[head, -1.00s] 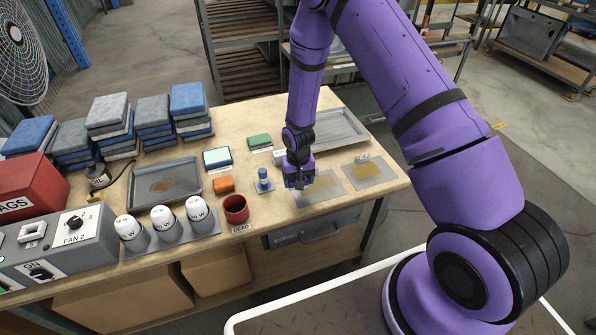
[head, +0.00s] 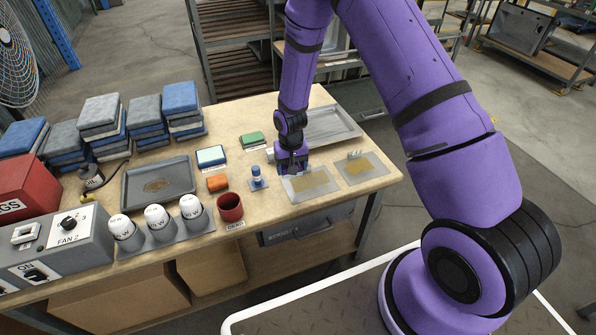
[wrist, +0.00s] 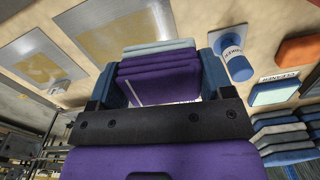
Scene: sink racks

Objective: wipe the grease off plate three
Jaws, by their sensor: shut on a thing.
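My gripper (head: 291,168) is at the back left edge of the nearer flat metal plate (head: 297,199). It is shut on what looks like a folded cloth (wrist: 158,72), with purple layers and a pale grey-green edge, between blue fingers in the wrist view. The nearer plate has a yellow-brown grease patch (head: 313,181). A second plate (head: 374,178) to its right also bears a patch (head: 361,168). Both plates show in the wrist view, nearer (wrist: 160,12) and farther (wrist: 15,50). I cannot read which is plate three, or tell whether the cloth touches metal.
Left of the plates stand a blue-capped marker (head: 257,178), an orange block (head: 217,183), a pale-topped pad (head: 210,156) and a red cup (head: 230,207). A grey tray (head: 132,205) with a brown stain lies farther left. An empty metal tray (head: 345,131) lies behind the plates.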

